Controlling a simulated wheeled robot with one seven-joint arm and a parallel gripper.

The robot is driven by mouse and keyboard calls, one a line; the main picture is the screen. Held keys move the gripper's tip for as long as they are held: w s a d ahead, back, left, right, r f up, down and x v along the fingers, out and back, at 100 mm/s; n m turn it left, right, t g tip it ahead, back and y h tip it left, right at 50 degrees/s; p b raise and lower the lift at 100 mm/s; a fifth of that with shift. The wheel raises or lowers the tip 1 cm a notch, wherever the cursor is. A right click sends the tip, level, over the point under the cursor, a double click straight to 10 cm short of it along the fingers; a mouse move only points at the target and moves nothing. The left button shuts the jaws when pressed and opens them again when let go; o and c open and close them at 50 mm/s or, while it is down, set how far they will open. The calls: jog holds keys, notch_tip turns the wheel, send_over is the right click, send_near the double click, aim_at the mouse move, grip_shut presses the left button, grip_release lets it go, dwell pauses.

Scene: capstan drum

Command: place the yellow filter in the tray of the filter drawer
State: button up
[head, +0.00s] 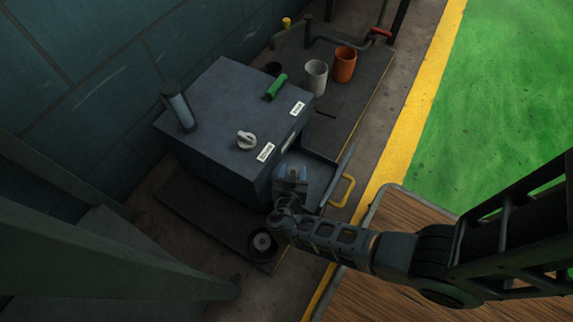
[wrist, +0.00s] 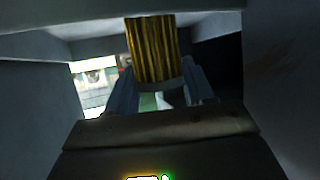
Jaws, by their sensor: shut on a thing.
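The yellow filter (wrist: 151,48) is ribbed and upright in the wrist view, at the fingertips of my gripper (wrist: 160,84). My gripper is shut on it. In the head view my gripper (head: 290,178) is over the near-left part of the pulled-out filter drawer's tray (head: 318,172), close to the cabinet front. My gripper hides the filter there. The drawer has a yellow handle (head: 343,190) on its outer side. Grey walls stand close on both sides in the wrist view. I cannot tell whether the filter touches the tray floor.
The dark cabinet (head: 225,120) carries a green cylinder (head: 276,87), a pale knob (head: 246,140) and labels. A white cup (head: 315,77) and an orange cup (head: 344,65) stand behind it. A dark round part (head: 262,242) lies near my wrist. Green floor at the right is clear.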

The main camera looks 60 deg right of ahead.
jog(key=shift+f, duration=0.3)
jog(key=o, duration=1.1)
jog(key=shift+r, duration=0.1)
jog(key=shift+s+a+r, duration=0.15)
jog(key=shift+a+r, duration=0.1)
jog(key=p+v, duration=0.3)
jog(key=v, duration=0.8)
jog(key=shift+s+a, duration=0.1)
jog(key=shift+a, duration=0.1)
